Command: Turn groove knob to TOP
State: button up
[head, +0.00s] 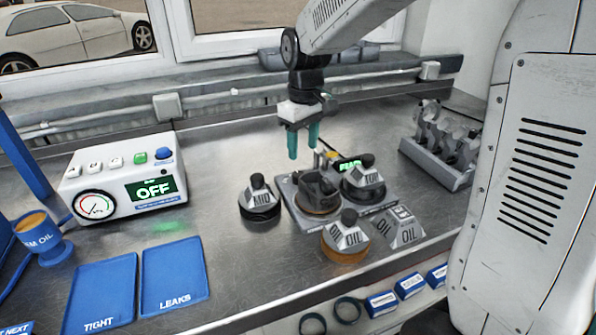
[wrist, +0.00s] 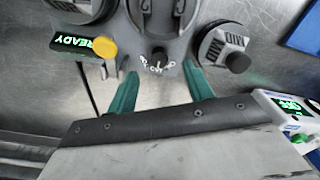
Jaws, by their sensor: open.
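The groove knob (wrist: 158,58) is a small dark knob at the near end of the grey fixture (wrist: 183,50) in the wrist view. White lettering curves around its lower side, too small to read surely, and I cannot tell its setting. My gripper (wrist: 160,73) is open, with one teal finger on each side of the knob's lettering. Contact with the knob is not visible. In the head view my gripper (head: 303,148) points down at the back of the fixture (head: 303,214), and the knob cannot be made out.
A MID tool (head: 259,205), a TOP tool (head: 363,182) and an OIL tool (head: 345,240) surround the fixture. A yellow button (wrist: 105,47) and a READY display (wrist: 75,43) are beside the knob. A white gauge box (head: 122,175) reads OFF. Blue TIGHT (head: 100,285) and LEAKS (head: 173,270) trays lie left.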

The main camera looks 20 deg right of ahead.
aim_at(298, 174)
jog(key=shift+w+a+f, duration=0.1)
jog(key=shift+w+f, duration=0.75)
jog(key=shift+w, duration=0.1)
notch_tip(298, 174, down, 8)
jog(key=shift+a+r, duration=0.1)
jog(key=shift+r, duration=0.1)
jog(key=c, duration=1)
